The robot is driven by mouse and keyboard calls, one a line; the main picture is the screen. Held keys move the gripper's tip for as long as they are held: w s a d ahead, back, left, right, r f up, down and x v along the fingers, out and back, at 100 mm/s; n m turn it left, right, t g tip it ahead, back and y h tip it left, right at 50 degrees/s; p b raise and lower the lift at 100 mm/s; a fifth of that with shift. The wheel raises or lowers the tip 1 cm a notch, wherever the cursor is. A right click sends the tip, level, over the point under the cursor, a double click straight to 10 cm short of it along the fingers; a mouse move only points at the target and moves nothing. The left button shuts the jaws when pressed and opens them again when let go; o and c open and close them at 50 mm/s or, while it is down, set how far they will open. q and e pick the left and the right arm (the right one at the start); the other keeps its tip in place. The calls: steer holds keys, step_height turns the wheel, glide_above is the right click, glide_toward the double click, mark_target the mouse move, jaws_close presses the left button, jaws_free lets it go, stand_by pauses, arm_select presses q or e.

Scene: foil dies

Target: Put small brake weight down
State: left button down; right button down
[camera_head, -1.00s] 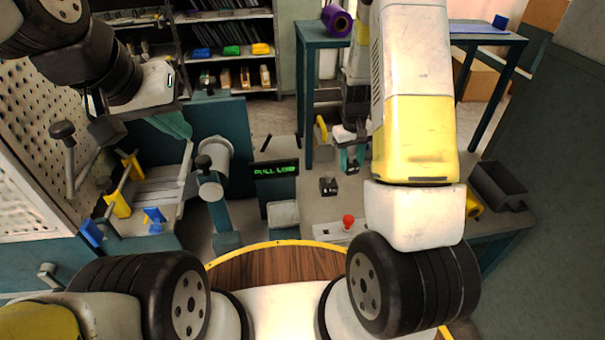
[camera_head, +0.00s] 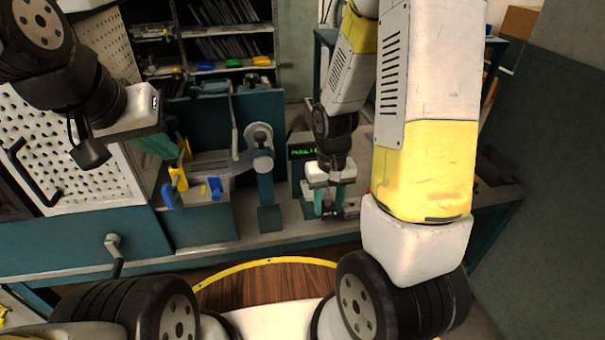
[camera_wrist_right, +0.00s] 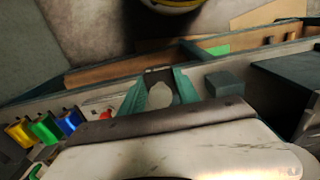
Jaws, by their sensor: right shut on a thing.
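My right gripper (camera_head: 326,204) points down over the bench in front of the dark display box, its teal fingers apart with something between them. The right wrist view shows the same fingers (camera_wrist_right: 158,92) around a pale rounded piece (camera_wrist_right: 160,95), probably the small brake weight. Its full shape is hidden by the fingers and the wrist. In the head view I cannot make out the held piece clearly, nor tell whether it touches the bench. My left gripper (camera_head: 160,147) hangs at the left, in front of the pegboard. Its teal fingers are partly hidden by its own body.
A display box with green lettering (camera_head: 302,152) stands just behind my right gripper. A grey round-headed fixture on a teal post (camera_head: 268,195) stands left of it. A bench fixture with yellow and blue clamps (camera_head: 200,185) is further left. Shelves (camera_head: 225,45) stand behind.

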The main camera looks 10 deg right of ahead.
steer(key=w, duration=0.5)
steer(key=w+f, duration=0.1)
steer(key=w, duration=0.9)
steer(key=shift+d+f, duration=0.1)
steer(key=shift+f, duration=1.9)
